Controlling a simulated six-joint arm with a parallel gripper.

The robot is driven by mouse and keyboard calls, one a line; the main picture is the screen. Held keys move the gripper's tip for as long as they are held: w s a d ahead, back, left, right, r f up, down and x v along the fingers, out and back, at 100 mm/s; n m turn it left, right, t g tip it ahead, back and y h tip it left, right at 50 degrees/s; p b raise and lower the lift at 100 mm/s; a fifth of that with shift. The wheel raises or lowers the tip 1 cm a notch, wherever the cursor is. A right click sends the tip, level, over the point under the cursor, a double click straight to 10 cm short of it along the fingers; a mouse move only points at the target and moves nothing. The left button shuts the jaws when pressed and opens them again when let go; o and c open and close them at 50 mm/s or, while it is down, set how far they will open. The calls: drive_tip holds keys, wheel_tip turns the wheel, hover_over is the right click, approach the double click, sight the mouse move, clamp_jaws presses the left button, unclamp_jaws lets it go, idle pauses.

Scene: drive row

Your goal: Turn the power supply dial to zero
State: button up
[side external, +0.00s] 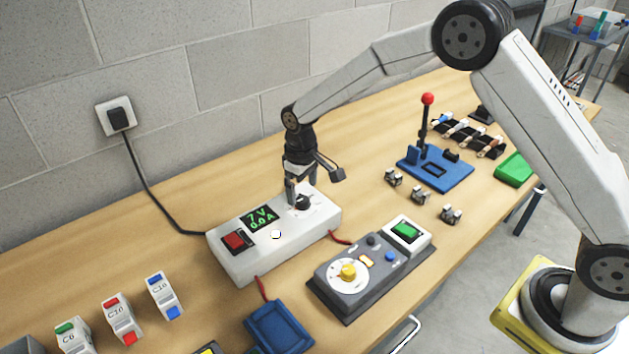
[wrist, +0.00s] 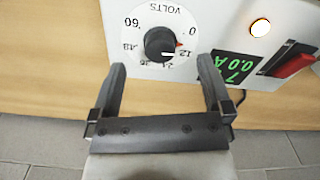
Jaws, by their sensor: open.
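The power supply (side external: 285,240) is a white box on the bench, with a green display (side external: 261,218) reading 7 V and 0.0 A. Its black dial (side external: 303,202) sits on a round white scale. In the wrist view the dial (wrist: 159,44) shows a red mark near its edge and a white line, both on the side toward the 12; the scale is marked VOLTS, with 0 and 60 among its numbers. My gripper (side external: 301,190) is open above the power supply, close to the dial. In the wrist view my gripper (wrist: 163,68) has its fingers apart, with the dial ahead between them, seemingly untouched.
A red switch (side external: 236,240) sits beside the display. A grey control box (side external: 345,297) with a yellow knob stands in front of the supply. A blue lever stand (side external: 436,170) and small metal parts are to the right. Labelled breakers (side external: 121,316) stand at left.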

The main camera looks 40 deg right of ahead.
sight(303, 202)
drive_tip(key=shift+f, duration=1.25)
drive_tip(key=c, duration=1.2)
drive_tip(key=shift+n, duration=0.3)
drive_tip(key=n, duration=0.4)
drive_tip(key=o, duration=1.2)
